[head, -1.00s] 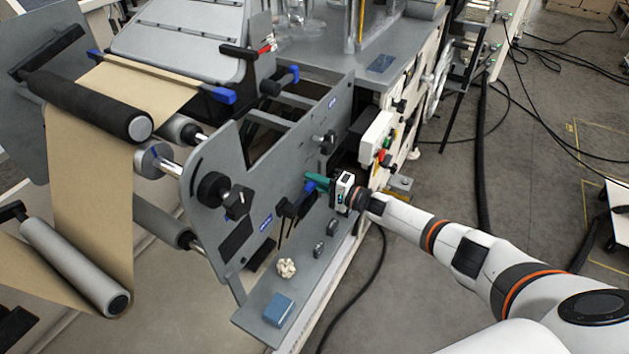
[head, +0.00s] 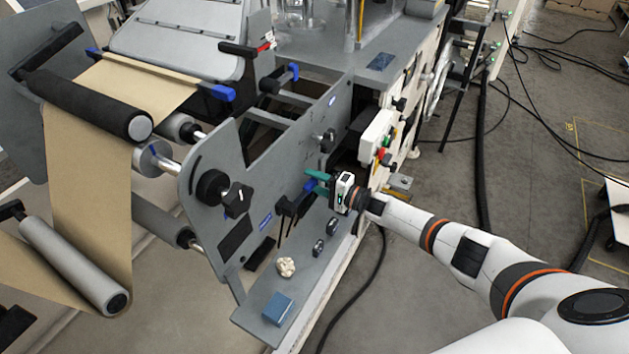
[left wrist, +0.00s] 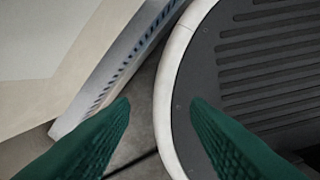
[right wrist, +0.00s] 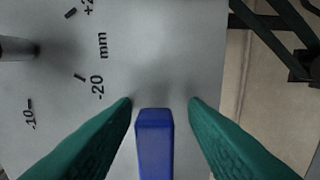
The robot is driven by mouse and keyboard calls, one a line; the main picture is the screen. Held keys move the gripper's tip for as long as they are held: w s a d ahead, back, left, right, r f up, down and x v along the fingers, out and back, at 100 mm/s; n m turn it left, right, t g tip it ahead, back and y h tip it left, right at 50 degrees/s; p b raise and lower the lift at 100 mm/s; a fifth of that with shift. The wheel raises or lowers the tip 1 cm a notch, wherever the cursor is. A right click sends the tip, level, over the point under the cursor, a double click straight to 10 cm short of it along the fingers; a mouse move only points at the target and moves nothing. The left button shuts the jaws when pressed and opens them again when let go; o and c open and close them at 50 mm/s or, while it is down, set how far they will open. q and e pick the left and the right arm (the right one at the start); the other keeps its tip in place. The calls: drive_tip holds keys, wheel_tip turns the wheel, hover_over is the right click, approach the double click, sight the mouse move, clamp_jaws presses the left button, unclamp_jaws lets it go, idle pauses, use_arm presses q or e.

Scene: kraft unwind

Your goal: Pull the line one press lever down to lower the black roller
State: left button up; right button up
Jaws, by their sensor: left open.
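A blue-tipped lever (head: 310,186) sits on the grey side plate of the machine. In the right wrist view its blue handle (right wrist: 155,145) lies between the two green fingers of my right gripper (right wrist: 161,104), with gaps at both sides. My right gripper (head: 318,182) is open around the lever in the head view. The black roller (head: 88,105) is at the upper left, above the brown kraft web (head: 85,190). My left gripper (left wrist: 160,103) shows only in its wrist view; it is open and empty, over a dark ribbed surface and the floor.
A grey side plate (head: 275,165) with a black knob (head: 236,200) stands left of my right gripper. A ledge below holds a blue box (head: 277,309) and a crumpled pale ball (head: 286,267). A white control box (head: 377,135) is close behind the gripper. Cables lie on the floor at right.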

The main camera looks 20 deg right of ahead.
drive_tip(key=v, duration=1.2)
drive_tip(key=shift+f, duration=0.1)
drive_tip(key=s+f+h, duration=0.1)
drive_tip(key=f+h, duration=0.1)
drive_tip(key=f, duration=0.3)
drive_tip(key=s+f+n+h, duration=0.1)
drive_tip(key=s+f, duration=0.1)
drive_tip(key=f, duration=0.3)
drive_tip(key=s+f+n+h, duration=0.1)
drive_tip(key=f+h, duration=0.1)
drive_tip(key=f, duration=0.3)
drive_tip(key=shift+s+g+h, duration=0.3)
drive_tip(key=shift+s+g, duration=0.1)
drive_tip(key=s+a+f+n+g+h, duration=0.2)
drive_tip(key=s+f+n+g+h, duration=0.15)
drive_tip(key=s+f, duration=1)
drive_tip(key=s+a+f+n+g+h, duration=0.25)
drive_tip(key=s+f+n+g, duration=0.2)
drive_tip(key=s+f, duration=0.85)
drive_tip(key=s+a+n+g, duration=0.1)
drive_tip(key=s+a+g, duration=0.1)
drive_tip(key=s, duration=0.6)
drive_tip(key=s+a+n+g, duration=0.2)
drive_tip(key=s, duration=0.6)
drive_tip(key=shift+s+a+r+y, duration=0.2)
drive_tip(key=shift+s+a+y, duration=0.1)
drive_tip(key=shift+s+a, duration=0.1)
